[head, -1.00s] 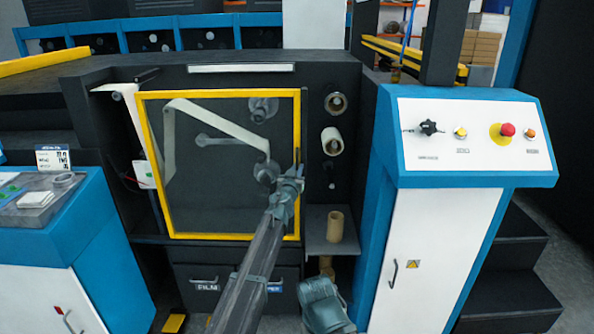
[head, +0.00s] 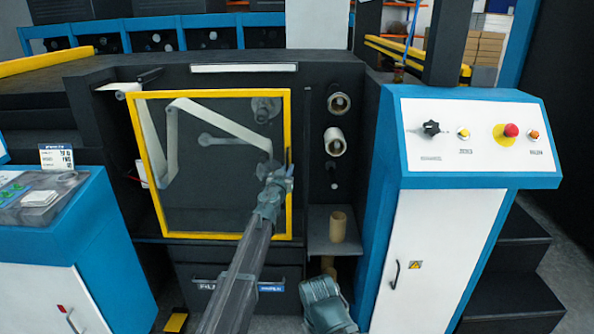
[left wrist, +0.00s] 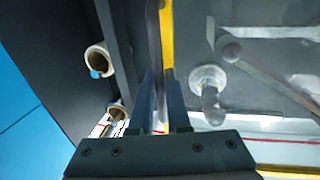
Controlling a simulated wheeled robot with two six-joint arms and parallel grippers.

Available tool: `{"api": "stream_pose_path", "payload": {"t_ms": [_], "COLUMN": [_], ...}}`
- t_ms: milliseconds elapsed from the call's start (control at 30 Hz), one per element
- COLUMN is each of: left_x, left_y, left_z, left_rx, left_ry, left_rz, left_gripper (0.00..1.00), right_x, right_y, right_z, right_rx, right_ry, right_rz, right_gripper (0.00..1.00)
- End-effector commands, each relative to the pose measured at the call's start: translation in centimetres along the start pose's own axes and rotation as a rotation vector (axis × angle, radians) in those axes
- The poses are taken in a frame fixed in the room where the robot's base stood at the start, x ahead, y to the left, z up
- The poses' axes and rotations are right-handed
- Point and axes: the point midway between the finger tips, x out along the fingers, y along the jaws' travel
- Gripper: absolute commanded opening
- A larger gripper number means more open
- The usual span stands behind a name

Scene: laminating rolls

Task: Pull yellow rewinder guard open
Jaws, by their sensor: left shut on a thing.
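The yellow-framed rewinder guard (head: 210,93) with its clear pane stands at the front of the dark machine in the head view. Its yellow edge also shows in the left wrist view (left wrist: 167,40). A dark upright handle (left wrist: 153,35) runs along that edge. My left gripper (head: 287,168) is at the guard's right edge, shut on the handle. In the left wrist view its two fingers (left wrist: 160,95) lie on either side of the handle. The fingertip contact is partly hidden. The fingers of my right gripper do not show.
Right of the guard are roll cores (head: 336,141) and a small shelf (head: 325,240) bearing a tan core (head: 338,226). A blue-and-white control cabinet (head: 440,230) stands at right, another blue-and-white console (head: 75,250) at left. Drawers (head: 235,270) lie below the guard.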

Motion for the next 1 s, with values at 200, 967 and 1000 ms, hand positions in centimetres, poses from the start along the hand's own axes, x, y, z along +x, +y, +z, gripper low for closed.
{"api": "stream_pose_path", "payload": {"t_ms": [200,967,1000], "left_x": [-1.2,-6.2,-6.5], "left_y": [-5.7,-32.4,-33.7], "left_z": [0.0,-0.1,-0.1], "left_rx": [0.0,0.0,0.0], "left_ry": [-0.001,-0.001,-0.001], "left_rz": [-0.007,-0.005,-0.005], "left_gripper": [0.0,0.0,0.0], "right_x": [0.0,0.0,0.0], "right_y": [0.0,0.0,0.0], "right_z": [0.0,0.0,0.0], "right_rx": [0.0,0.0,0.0], "right_ry": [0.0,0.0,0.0], "right_rz": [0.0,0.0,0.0], "right_gripper": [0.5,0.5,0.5]}}
